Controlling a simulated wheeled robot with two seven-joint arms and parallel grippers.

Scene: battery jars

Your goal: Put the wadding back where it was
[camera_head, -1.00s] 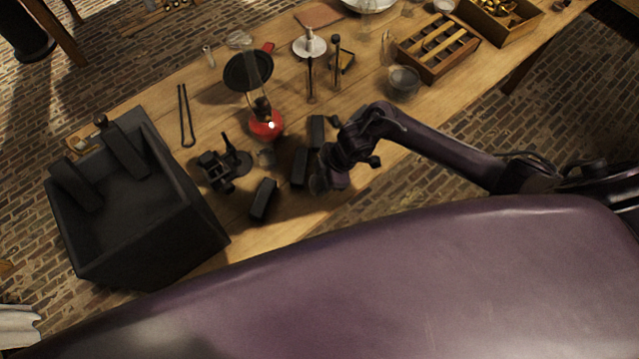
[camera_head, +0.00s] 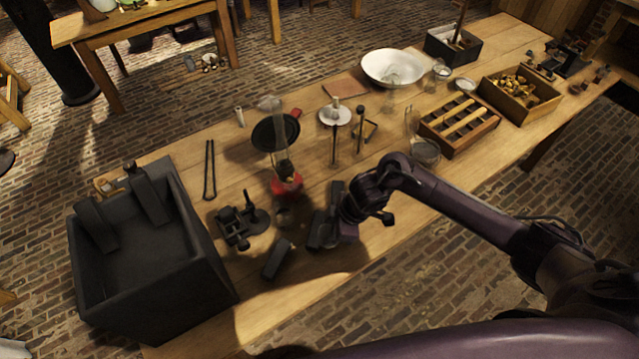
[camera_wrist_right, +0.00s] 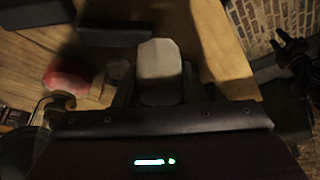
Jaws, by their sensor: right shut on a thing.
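My right gripper (camera_wrist_right: 160,90) is shut on a pale, round-ended piece (camera_wrist_right: 160,62), which seems to be the wadding. In the wrist view it stands between the two fingers. In the head view my right gripper (camera_head: 335,235) is low over the table's near edge, beside the dark blocks, and its own hand hides the held piece. A small pale, crumpled-looking item (camera_head: 269,103) lies behind the black pan; I cannot tell whether it is wadding or glass. My left gripper is not in view.
Dark blocks (camera_head: 278,259) lie near the gripper, with a red-based lamp (camera_head: 286,185) and a black stand (camera_head: 238,228) behind. A large black box (camera_head: 150,275) stands at the left. A slotted wooden tray (camera_head: 485,139) and a white bowl (camera_head: 378,62) stand farther right.

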